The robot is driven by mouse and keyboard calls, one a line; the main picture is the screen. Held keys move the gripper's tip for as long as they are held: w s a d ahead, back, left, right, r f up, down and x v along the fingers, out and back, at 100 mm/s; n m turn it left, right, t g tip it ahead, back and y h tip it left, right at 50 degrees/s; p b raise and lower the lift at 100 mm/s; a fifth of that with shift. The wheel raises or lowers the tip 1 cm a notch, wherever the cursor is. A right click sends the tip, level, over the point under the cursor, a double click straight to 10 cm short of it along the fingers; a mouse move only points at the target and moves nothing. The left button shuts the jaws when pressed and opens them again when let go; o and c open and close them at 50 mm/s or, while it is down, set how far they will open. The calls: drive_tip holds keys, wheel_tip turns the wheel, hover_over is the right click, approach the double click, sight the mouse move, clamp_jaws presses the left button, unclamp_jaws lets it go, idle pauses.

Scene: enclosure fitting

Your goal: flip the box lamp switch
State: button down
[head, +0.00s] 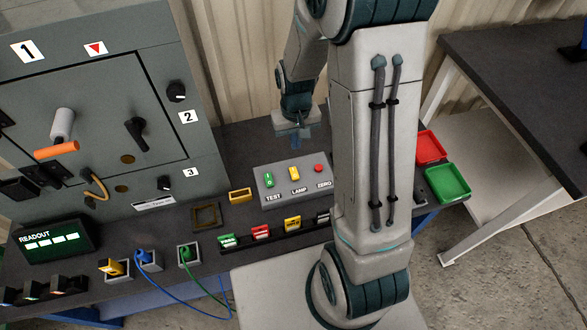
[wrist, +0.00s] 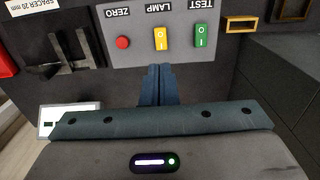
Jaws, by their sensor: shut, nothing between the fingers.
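The grey control box (head: 266,195) lies on the dark bench and carries a green TEST switch, a yellow LAMP switch and a red ZERO button. The yellow lamp switch (head: 294,173) sits between the other two, above its LAMP label. In the wrist view the lamp switch (wrist: 160,38) shows upside down, just beyond my fingertips. My gripper (head: 296,143) is shut and empty, behind the box in the head view. In the wrist view its closed fingers (wrist: 159,72) point toward the LAMP side of the box, with a small gap in the picture between tips and switch.
The TEST switch (wrist: 201,36) and red ZERO button (wrist: 122,42) flank the lamp switch closely. A tall grey cabinet (head: 180,60) stands left. A rail of coloured pieces (head: 262,232) lies in front of the box. Red (head: 430,147) and green (head: 447,183) trays are right.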

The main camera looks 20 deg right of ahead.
sight(296, 177)
drive_tip(key=shift+f, duration=0.1)
wheel_tip(296, 177, down, 14)
drive_tip(key=shift+r, duration=0.1)
idle(0.5)
idle(0.4)
drive_tip(key=shift+s+f+b, duration=0.2)
drive_tip(key=shift+f+b, duration=0.3)
drive_tip(key=shift+b, duration=0.1)
drive_tip(key=shift+s+r, duration=0.15)
drive_tip(key=shift+r, duration=0.05)
drive_tip(key=shift+f, duration=0.1)
